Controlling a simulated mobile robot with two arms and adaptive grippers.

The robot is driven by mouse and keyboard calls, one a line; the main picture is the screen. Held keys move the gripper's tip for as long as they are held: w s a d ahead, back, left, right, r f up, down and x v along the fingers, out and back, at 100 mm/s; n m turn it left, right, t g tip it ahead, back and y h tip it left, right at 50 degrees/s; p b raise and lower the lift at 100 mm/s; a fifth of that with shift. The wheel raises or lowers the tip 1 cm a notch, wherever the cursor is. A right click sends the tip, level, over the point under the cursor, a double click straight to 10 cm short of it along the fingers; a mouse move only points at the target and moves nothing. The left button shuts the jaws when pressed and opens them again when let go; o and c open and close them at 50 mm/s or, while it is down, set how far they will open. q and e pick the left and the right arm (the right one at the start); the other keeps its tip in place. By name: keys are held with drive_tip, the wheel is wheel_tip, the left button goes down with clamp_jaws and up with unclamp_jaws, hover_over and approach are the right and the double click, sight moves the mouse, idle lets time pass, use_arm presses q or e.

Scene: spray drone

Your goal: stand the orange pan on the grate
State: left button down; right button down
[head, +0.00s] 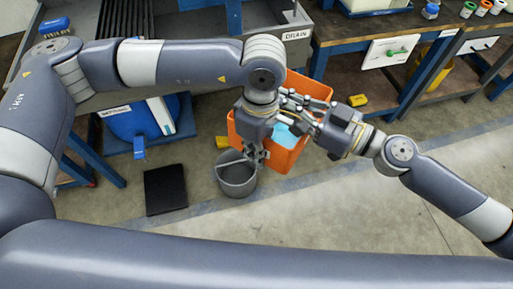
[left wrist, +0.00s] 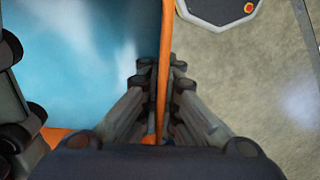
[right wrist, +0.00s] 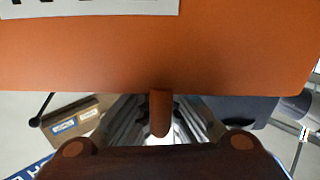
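The orange pan (head: 284,160) is held above the floor between my two arms, with light blue liquid or lining showing inside. My left gripper (head: 262,153) is shut on the pan's rim; in the left wrist view its fingers pinch the thin orange edge (left wrist: 165,60). My right gripper (head: 300,108) is at the pan's other side; in the right wrist view its fingers close around an orange tab (right wrist: 160,112) below the labelled wall. A ribbed grate (head: 125,18) shows in the metal basin at the upper left, by the drain label.
A grey bucket (head: 237,178) stands on the floor just below the pan. A black mat (head: 165,188) and a blue drum (head: 135,120) lie to the left. A workbench (head: 350,30) is at the upper right. Floor at the lower right is clear.

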use_arm(q)
drive_tip(key=shift+w+d+r, duration=0.15)
drive_tip(key=shift+r, duration=0.05)
use_arm(e)
drive_tip(key=c, duration=1.8)
unclamp_jaws()
drive_tip(key=shift+s+a+r, duration=0.15)
drive_tip(key=shift+s, duration=0.1)
